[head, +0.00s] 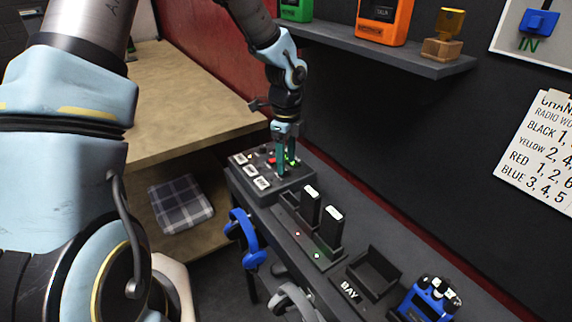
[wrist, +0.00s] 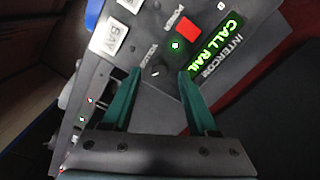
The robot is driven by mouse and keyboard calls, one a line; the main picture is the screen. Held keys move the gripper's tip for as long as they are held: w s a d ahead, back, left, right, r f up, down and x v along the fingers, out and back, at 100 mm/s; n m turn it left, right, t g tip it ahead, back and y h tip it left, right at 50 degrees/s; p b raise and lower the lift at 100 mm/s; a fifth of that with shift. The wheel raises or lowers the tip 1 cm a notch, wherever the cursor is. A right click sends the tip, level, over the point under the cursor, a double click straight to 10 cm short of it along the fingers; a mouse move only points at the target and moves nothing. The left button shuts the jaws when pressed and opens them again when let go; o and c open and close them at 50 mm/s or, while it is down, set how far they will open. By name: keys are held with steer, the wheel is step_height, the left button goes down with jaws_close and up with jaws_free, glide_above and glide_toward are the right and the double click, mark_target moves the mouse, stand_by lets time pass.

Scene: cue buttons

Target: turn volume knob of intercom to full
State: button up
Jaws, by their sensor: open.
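The intercom (head: 292,180) is a dark box with labelled buttons at the far end of the narrow bench. In the wrist view its face (wrist: 142,93) shows a red power button, a lit green light and a green "CALL RAIL" display. The volume knob (wrist: 155,73) is dark and hard to make out against the panel; a short white mark shows beside the "VOLUME" label. My gripper (head: 286,168) points down over the intercom, its teal fingers open. In the wrist view the fingertips (wrist: 160,72) stand apart on either side of the knob; contact cannot be told.
A charger with two upright black handsets (head: 331,228) stands nearer on the bench, then an empty bay tray (head: 374,269) and a blue device (head: 430,299). Blue headphones (head: 243,238) hang at the bench's front. A shelf (head: 400,55) with radios runs above, along the dark wall.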

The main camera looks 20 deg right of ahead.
mark_target(286, 168)
step_height(286, 168, up, 9)
steer(key=b, duration=0.1)
steer(key=shift+b, duration=0.3)
